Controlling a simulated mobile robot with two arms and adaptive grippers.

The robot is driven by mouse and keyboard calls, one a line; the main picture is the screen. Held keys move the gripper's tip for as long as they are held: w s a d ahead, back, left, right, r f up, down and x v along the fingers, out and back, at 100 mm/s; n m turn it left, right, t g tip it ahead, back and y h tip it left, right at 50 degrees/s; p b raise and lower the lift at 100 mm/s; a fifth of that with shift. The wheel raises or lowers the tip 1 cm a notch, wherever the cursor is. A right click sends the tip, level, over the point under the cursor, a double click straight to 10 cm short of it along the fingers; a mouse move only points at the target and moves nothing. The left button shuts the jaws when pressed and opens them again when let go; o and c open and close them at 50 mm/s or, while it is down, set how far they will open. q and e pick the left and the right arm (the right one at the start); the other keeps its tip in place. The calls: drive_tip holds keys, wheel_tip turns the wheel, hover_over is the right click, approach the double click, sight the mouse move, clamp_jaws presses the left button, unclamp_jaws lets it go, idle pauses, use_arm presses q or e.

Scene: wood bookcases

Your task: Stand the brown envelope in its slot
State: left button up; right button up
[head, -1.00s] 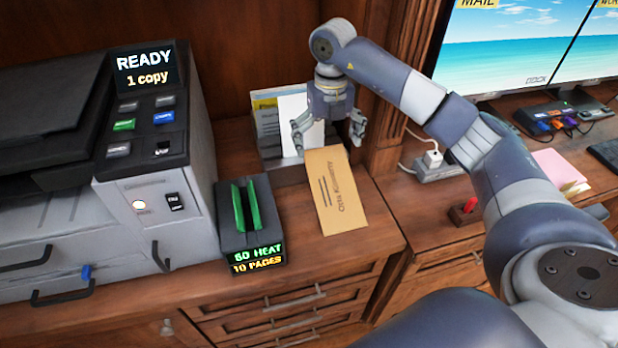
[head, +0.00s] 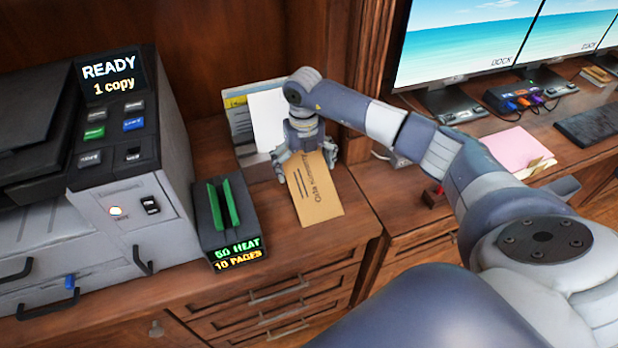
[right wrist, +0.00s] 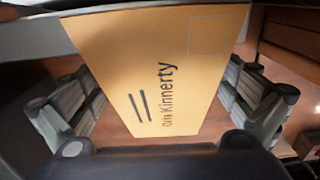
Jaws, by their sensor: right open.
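The brown envelope (head: 318,200) lies on the wooden cabinet top, its printed name facing up. My right gripper (head: 304,166) is over its far end, open, with a finger on each side. In the right wrist view the envelope (right wrist: 165,75) fills the space between the open fingers (right wrist: 162,108), with a gap on both sides. A rack (head: 250,158) with a white envelope (head: 267,120) and a yellow-topped paper (head: 239,118) standing in it is just behind; my gripper and arm partly hide that area. My left gripper is out of view.
A black device with green plates (head: 223,222) stands just left of the envelope. A large grey printer (head: 140,215) fills the left. A wooden upright (head: 372,80) divides the cabinet from the desk with monitors (head: 465,40). The cabinet's front edge is near the envelope.

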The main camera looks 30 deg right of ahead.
drive_tip(key=c, duration=0.5)
drive_tip(key=shift+c, duration=0.3)
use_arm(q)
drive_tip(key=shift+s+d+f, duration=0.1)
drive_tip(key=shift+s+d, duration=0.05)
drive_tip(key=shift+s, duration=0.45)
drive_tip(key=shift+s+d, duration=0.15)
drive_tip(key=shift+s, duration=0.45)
use_arm(e)
drive_tip(key=shift+r, duration=0.15)
